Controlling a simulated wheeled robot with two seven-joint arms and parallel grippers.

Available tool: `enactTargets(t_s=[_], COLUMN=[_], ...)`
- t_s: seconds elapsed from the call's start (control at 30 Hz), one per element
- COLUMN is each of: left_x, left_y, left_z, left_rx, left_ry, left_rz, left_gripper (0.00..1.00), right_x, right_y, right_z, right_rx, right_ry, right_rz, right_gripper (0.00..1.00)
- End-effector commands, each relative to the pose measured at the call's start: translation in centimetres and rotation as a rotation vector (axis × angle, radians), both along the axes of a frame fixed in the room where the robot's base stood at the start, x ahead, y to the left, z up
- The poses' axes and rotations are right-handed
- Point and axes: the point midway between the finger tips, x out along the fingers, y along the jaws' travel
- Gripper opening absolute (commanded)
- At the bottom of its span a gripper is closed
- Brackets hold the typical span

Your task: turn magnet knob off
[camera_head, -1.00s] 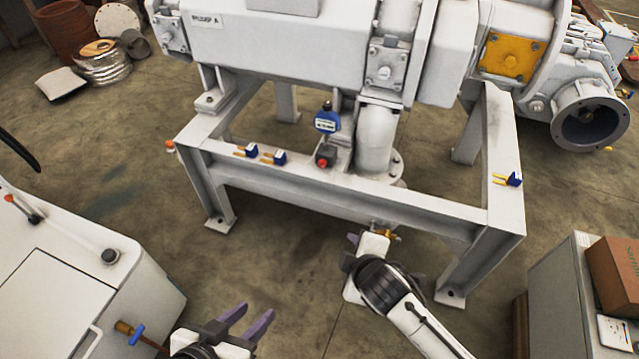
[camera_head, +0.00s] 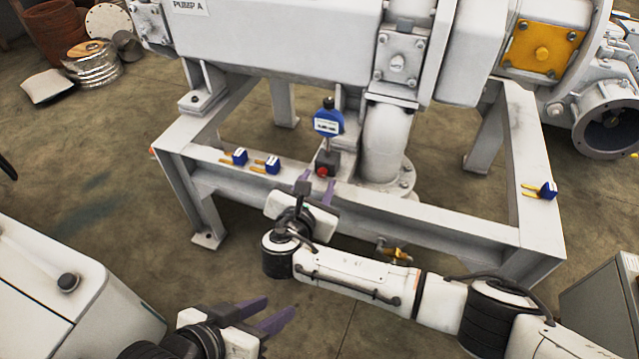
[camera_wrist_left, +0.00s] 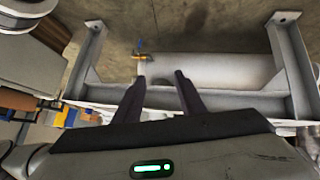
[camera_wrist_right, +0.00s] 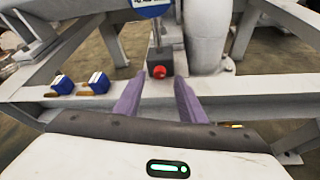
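The magnet base is a small dark block with a red knob (camera_head: 322,171) on the frame's front beam, below a blue dial gauge (camera_head: 328,121). In the right wrist view the red knob (camera_wrist_right: 159,72) shows just beyond and between the fingertips. My right gripper (camera_head: 317,188) is open and empty, just in front of the knob, apparently not touching it. It also shows in the right wrist view (camera_wrist_right: 158,85). My left gripper (camera_head: 277,311) is open and empty, low in front of the frame. It also shows in the left wrist view (camera_wrist_left: 159,76).
Two blue-and-yellow parts (camera_head: 256,161) lie on the beam left of the gauge; another (camera_head: 540,190) is on the frame's right side. A white pipe elbow (camera_head: 386,145) stands right of the gauge. A brass valve (camera_head: 396,253) hangs below the beam. A white cabinet (camera_head: 70,300) is at lower left.

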Motion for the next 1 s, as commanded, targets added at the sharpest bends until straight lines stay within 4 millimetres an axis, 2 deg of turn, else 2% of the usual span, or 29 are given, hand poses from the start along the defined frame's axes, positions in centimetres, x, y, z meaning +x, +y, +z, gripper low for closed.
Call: enactTargets(t_s=[0.03,0.2,0.53,0.57,0.77,1.0], left_x=[0.1,0.3,0.4,0.4,0.4,0.4], left_y=[-0.2,-0.8,-0.9,-0.9,-0.9,-0.6], left_z=[-0.1,0.7,1.2,1.2,1.2,2.0], left_rx=[-0.015,-0.049,-0.060,-0.060,-0.059,-0.040], left_ry=[-0.011,-0.035,-0.042,-0.042,-0.042,-0.041], left_rz=[0.000,0.000,0.001,0.001,0.002,0.002], left_gripper=[0.37,0.37,0.37,0.37,0.37,0.37], right_x=[0.8,2.3,2.7,2.7,2.6,2.6], right_y=[-0.2,-0.5,-0.5,-0.5,-0.5,-0.3], right_z=[-0.6,-1.1,-1.1,-1.1,-1.1,-0.7], right_rx=[0.000,0.001,0.003,0.003,0.003,-0.047], right_ry=[-0.001,0.000,0.002,0.002,0.002,0.018], right_rz=[-0.002,0.000,0.001,0.001,0.000,0.000], right_gripper=[0.37,0.37,0.37,0.35,0.01,0.00])
